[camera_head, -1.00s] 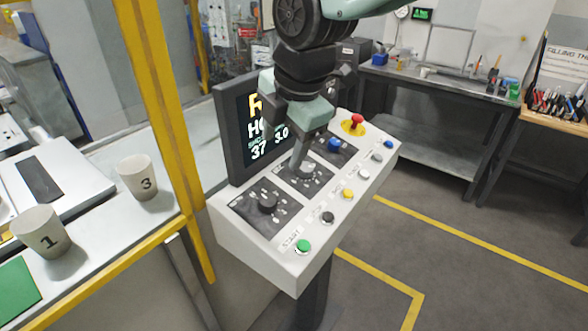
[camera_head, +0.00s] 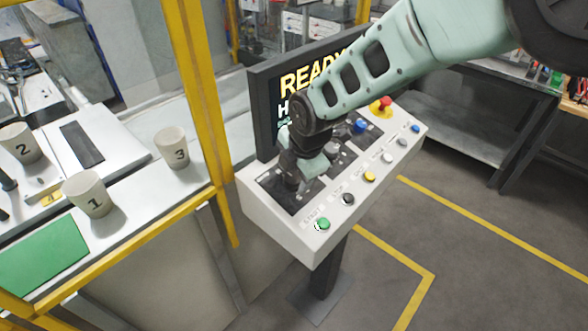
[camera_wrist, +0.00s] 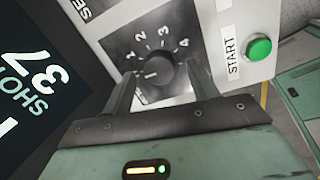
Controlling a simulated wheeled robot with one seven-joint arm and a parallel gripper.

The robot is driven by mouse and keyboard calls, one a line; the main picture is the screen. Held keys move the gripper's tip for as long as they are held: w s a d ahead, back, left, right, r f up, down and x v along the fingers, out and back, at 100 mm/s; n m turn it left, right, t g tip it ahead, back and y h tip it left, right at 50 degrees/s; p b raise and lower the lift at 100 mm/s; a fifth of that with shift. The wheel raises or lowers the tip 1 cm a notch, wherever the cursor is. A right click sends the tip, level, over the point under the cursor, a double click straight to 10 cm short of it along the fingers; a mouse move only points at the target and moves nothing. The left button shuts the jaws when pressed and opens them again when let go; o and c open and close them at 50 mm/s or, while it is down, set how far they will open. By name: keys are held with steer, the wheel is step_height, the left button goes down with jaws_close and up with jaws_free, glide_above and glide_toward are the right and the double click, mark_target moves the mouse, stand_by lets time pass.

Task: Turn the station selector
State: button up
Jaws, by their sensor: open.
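The station selector is a round dark knob (camera_wrist: 160,72) on a dark plate with the numerals 1 to 4 around it, in the wrist view. A pale mark shows on its left side. My gripper (camera_wrist: 161,80) is open, with one finger on each side of the knob; I cannot tell whether they touch it. In the head view my gripper (camera_head: 293,184) is over the left plate of the white control console (camera_head: 297,236) and hides the knob.
A green START button (camera_head: 323,224) sits at the console's front left corner, with several buttons in a row beside it. A red emergency button (camera_head: 384,103) is at the far end. A screen (camera_head: 264,105) stands behind. A yellow post (camera_head: 204,110) rises left of the console.

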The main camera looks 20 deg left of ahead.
steer(key=shift+w+a+f, duration=0.1)
steer(key=shift+a+f, duration=0.05)
steer(key=shift+f, duration=0.35)
steer(key=c, duration=1)
